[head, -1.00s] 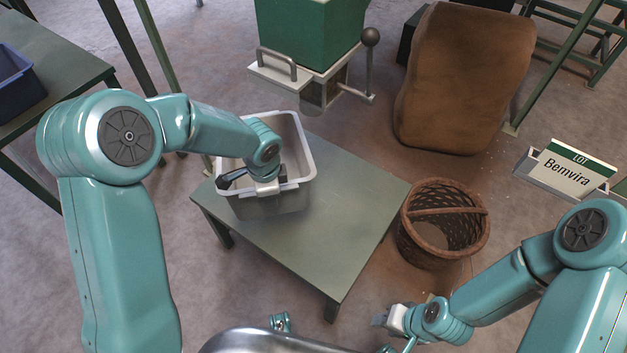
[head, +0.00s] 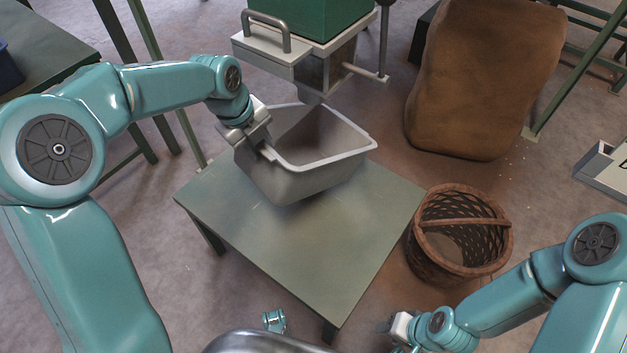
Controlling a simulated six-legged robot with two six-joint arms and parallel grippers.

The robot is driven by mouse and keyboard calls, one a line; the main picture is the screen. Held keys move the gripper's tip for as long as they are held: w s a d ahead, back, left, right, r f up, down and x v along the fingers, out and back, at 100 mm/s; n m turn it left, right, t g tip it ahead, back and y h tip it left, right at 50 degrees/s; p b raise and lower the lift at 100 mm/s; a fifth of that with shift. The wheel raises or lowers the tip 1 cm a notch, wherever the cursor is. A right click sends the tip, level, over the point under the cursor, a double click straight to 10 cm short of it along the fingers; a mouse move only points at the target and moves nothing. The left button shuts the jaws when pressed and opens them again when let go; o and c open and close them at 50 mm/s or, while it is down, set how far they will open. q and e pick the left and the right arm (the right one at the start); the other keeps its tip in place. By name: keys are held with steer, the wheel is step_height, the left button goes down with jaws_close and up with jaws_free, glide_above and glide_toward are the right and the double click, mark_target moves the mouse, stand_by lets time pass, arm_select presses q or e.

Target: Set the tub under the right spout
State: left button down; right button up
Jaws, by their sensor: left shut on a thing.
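The grey tub (head: 310,180) is over the far part of the low green table (head: 330,255), tilted and turned a little. My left gripper (head: 262,145) is shut on the tub's rim at its left side. Above and behind the tub is a green hopper (head: 310,15) with a grey metal spout (head: 325,75); the spout's lower end is close over the tub's back rim. Whether the tub's base touches the table is hard to tell. My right gripper (head: 395,330) is low at the bottom right, away from the tub; its fingers are too small and partly cut off to read.
A wicker basket (head: 460,235) stands on the floor right of the table. A large brown sack (head: 485,80) stands behind it. The hopper's handle (head: 268,28) and lever (head: 383,50) stick out near the spout. The table's front half is clear.

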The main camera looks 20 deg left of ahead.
arm_select(q)
step_height(320, 180, up, 4)
steer(key=m+h, duration=0.1)
steer(key=m, duration=0.1)
glide_above(247, 167)
steer(key=w+d, duration=0.2)
steer(key=shift+s+r+t+b, duration=0.15)
steer(key=shift+t+b, duration=0.15)
steer(key=shift+b, duration=0.15)
step_height(247, 167, down, 20)
steer(key=b, duration=0.7)
steer(key=shift+r, duration=0.25)
arm_select(e)
step_height(247, 167, down, 8)
steer(key=w+d, duration=0.1)
steer(key=shift+d+m+t, duration=0.15)
steer(key=shift+m+t, duration=0.15)
arm_select(q)
steer(key=c, duration=0.7)
jaws_free()
steer(key=shift+c, duration=0.2)
steer(key=p+v, duration=0.4)
steer(key=v, duration=0.8)
steer(key=shift+a, duration=0.2)
arm_select(e)
steer(key=r, duration=0.2)
steer(key=s+a+r, duration=0.1)
steer(key=r, duration=0.1)
